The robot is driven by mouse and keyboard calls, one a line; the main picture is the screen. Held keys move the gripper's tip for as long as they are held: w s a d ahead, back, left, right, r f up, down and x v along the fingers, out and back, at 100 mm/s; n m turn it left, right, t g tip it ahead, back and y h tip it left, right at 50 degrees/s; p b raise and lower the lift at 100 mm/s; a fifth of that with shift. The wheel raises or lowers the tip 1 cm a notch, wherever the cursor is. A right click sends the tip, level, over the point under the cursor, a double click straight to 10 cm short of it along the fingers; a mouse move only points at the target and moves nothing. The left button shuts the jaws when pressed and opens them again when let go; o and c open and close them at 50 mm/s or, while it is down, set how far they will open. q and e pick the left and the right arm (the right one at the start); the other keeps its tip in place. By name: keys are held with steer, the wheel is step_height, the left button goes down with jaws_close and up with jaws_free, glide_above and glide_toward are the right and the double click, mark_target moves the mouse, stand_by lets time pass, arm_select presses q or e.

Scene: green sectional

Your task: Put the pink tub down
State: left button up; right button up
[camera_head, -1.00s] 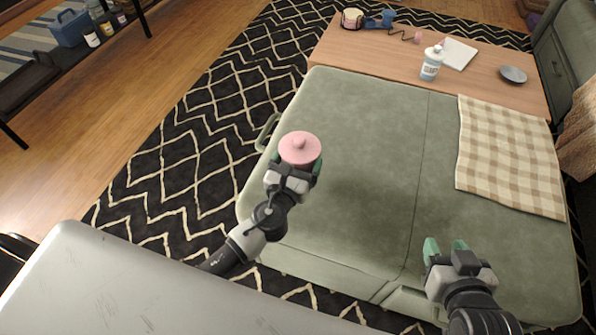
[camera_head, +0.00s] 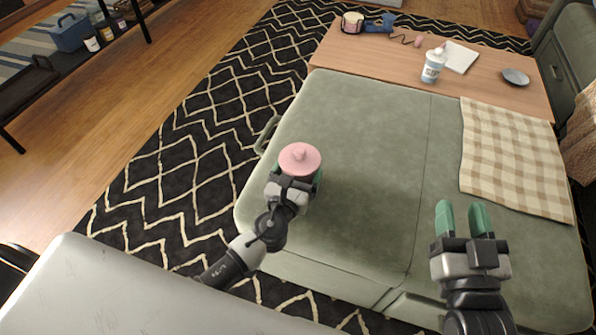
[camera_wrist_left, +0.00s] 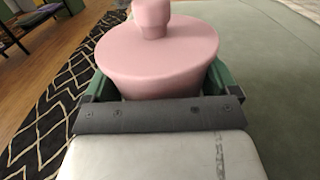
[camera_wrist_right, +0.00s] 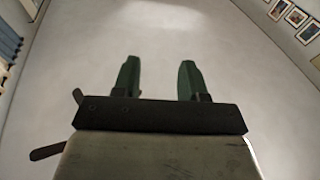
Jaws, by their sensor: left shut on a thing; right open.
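The pink tub (camera_head: 300,158) has a round lid with a knob on top. My left gripper (camera_head: 297,178) is shut on it, with a green finger on each side, over the left part of the green sectional seat (camera_head: 365,150). The tub looks upright; whether its base touches the seat is hidden. In the left wrist view the tub (camera_wrist_left: 155,60) fills the space between the fingers. My right gripper (camera_head: 461,220) is open and empty over the right part of the seat. In the right wrist view its fingers (camera_wrist_right: 160,80) stand apart with nothing between them.
A checkered cloth (camera_head: 515,160) lies on the seat's right side. Behind is a wooden table (camera_head: 390,62) with a white-and-blue bottle (camera_head: 433,66), a notepad (camera_head: 460,57), a grey dish (camera_head: 515,77) and a blue tool (camera_head: 380,22). The seat's middle is clear.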

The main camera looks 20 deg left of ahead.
arm_select(q)
steer(key=shift+f, duration=0.1)
steer(key=o, duration=0.7)
